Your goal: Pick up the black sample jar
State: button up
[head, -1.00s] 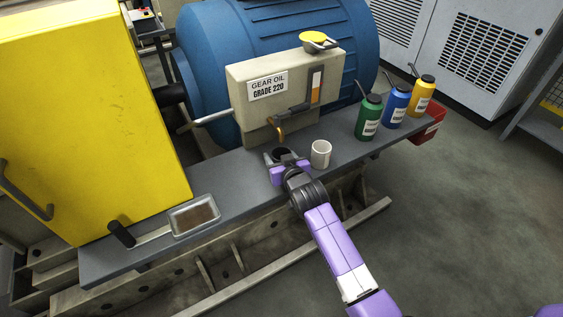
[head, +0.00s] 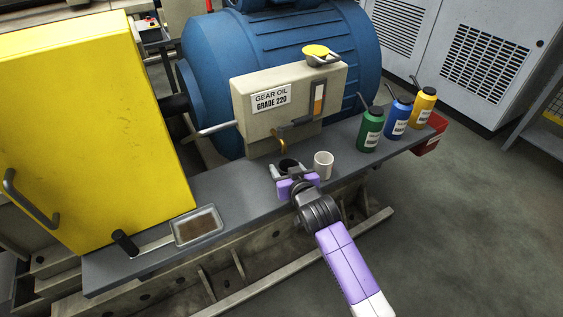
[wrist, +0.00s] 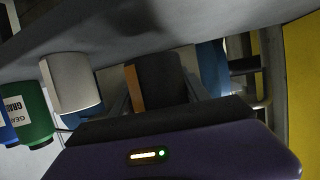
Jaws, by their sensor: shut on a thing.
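The black sample jar (head: 288,164) is between the fingers of my gripper (head: 290,173) at the front of the grey shelf (head: 230,184). My gripper is shut on it, with the purple gripper body on the near side. The jar's dark side fills the middle of the wrist view (wrist: 160,78), which is upside down. Its lower part is hidden in the head view. I cannot tell whether its base is clear of the shelf.
A white cup (head: 323,165) stands close right of the jar. Green (head: 369,130), blue (head: 397,119) and yellow (head: 423,106) bottles stand farther right. The gear oil tank (head: 290,105) with its brass spout is behind. A metal tray (head: 197,226) lies left.

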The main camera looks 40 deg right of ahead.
jog(key=s+a, duration=0.3)
jog(key=s, duration=0.3)
jog(key=s+a, duration=0.3)
jog(key=s, duration=0.3)
jog(key=shift+s+a, duration=0.25)
jog(key=shift+s, duration=0.05)
